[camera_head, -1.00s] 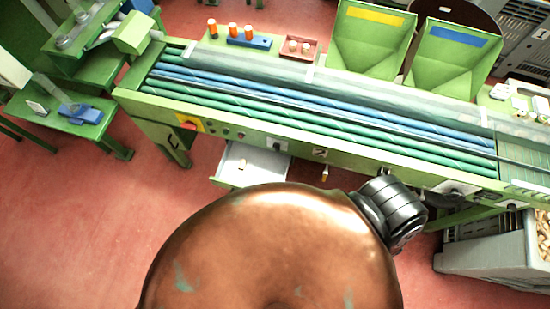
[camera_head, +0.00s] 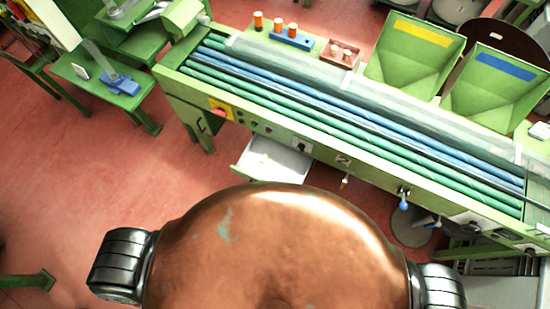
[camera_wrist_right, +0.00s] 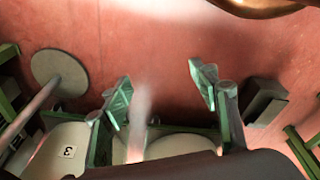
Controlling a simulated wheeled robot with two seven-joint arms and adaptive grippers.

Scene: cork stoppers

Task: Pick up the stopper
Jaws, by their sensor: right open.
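I cannot pick out a single loose stopper with certainty. Small pale pieces, possibly corks, sit in a small reddish tray (camera_head: 325,60) at the far edge of the green machine in the head view. My right gripper (camera_wrist_right: 161,78) shows in the right wrist view with its green fingers spread apart. Nothing is held between them, and red floor shows beyond. A blurred pale shape lies below and between the fingers; I cannot tell what it is. Neither gripper shows in the head view. My left gripper is out of sight.
The long green machine (camera_head: 330,158) with blue and green rollers crosses the head view. A pale open drawer (camera_head: 275,160) juts from its front. Two green hoppers (camera_head: 415,62) stand behind. A green side table (camera_head: 110,95) stands at left. Red floor (camera_head: 90,190) is clear at left.

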